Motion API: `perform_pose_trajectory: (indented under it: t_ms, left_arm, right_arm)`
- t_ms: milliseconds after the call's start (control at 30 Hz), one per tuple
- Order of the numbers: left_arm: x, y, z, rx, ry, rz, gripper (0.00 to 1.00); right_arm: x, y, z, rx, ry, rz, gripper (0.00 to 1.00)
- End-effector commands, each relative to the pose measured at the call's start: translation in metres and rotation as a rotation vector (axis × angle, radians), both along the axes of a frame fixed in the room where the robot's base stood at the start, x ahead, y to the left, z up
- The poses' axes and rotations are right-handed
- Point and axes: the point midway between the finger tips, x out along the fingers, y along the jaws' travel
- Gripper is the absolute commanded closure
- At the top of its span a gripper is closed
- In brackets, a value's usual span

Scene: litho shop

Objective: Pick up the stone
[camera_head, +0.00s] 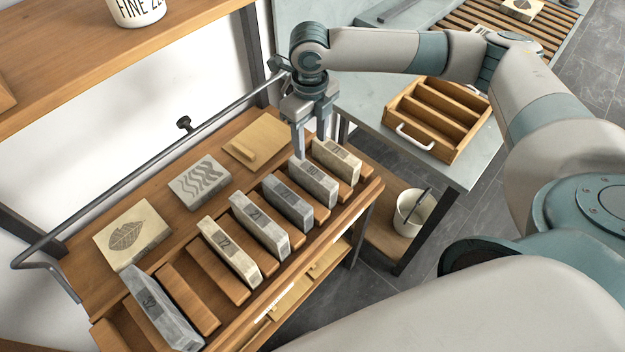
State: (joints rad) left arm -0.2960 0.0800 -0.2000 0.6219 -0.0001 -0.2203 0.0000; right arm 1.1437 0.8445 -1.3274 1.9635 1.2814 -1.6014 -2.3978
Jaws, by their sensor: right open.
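Several stones stand on edge in a slotted wooden rack on the bench. From the left they are a grey one (162,309), a cream one (230,252), a grey one (260,225), a darker grey one (288,203), a light grey one (313,181) and a cream one (336,160). A cream stone with a leaf picture (132,236) and a grey stone with wavy lines (200,181) lie flat behind. My right gripper (309,143) is open, pointing down over the far end of the rack, near the light grey and end cream stones. Contact cannot be told. My left gripper is out of view.
A metal rail (150,160) runs behind the bench, below a wooden shelf (90,60). A wooden block (258,143) lies near the gripper. Right stand a side table with a slotted wooden tray (440,118) and a white bucket (412,212) below.

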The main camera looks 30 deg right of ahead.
Motion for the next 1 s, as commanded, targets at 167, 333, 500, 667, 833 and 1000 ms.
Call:
perform_pose_trajectory:
  t_ms: [167, 333, 500, 667, 833, 1000]
  left_arm:
    - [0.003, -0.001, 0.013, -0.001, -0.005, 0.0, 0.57]
    - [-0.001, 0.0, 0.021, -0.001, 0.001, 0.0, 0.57]
    - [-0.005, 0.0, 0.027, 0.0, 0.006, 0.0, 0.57]
    - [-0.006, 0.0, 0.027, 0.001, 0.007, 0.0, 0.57]
    - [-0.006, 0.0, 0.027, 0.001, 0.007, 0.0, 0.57]
    - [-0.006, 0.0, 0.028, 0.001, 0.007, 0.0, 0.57]
  right_arm:
    - [-0.001, 0.0, -0.03, 0.0, 0.004, -0.002, 0.51]
    - [-0.002, 0.0, -0.061, 0.0, 0.004, -0.001, 0.51]
    - [-0.001, 0.0, -0.082, 0.001, 0.001, -0.002, 0.51]
    - [-0.001, 0.0, -0.09, 0.0, 0.0, -0.001, 0.51]
    - [-0.001, 0.0, -0.091, 0.0, 0.0, -0.001, 0.51]
    - [-0.001, 0.0, -0.091, 0.001, 0.0, -0.001, 0.51]
